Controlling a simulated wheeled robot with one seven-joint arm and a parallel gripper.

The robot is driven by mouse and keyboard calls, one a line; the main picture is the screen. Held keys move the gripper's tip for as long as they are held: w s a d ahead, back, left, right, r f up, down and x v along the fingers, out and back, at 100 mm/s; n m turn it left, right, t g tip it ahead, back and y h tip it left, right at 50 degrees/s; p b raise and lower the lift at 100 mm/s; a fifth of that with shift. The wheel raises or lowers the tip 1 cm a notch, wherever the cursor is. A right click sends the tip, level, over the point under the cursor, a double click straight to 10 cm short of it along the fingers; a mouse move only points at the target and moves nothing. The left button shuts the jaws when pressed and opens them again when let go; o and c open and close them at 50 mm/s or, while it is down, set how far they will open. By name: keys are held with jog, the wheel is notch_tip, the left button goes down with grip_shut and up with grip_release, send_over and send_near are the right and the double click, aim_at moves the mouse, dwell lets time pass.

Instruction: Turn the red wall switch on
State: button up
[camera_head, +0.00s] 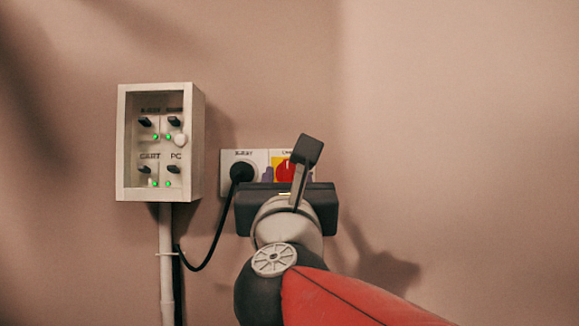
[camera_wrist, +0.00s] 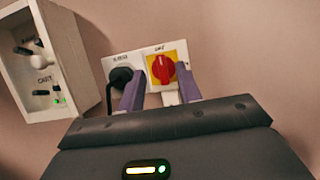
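The red wall switch (camera_wrist: 163,69) is a round red knob on a yellow square, set in a white wall plate. In the head view the red switch (camera_head: 285,170) is partly hidden behind my arm and gripper. My gripper (camera_wrist: 159,72) shows two purple fingers spread apart, pointing at the wall plate. The knob appears between the fingertips in the wrist view, with nothing held. I cannot tell whether the fingers reach around the knob or stop short of it. In the head view my gripper (camera_head: 289,176) is just in front of the plate. The lettering above the knob is too small to read.
A black plug (camera_head: 241,172) sits in the socket left of the switch, its cable (camera_head: 211,253) hanging down. A white box (camera_head: 122,150) with black toggles and green lights is further left, above a conduit (camera_head: 166,265). The wall to the right is bare.

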aim_at(287, 163)
jog(key=x, duration=0.5)
jog(key=shift+w+p, duration=0.1)
jog(key=shift+p, duration=0.25)
grip_shut()
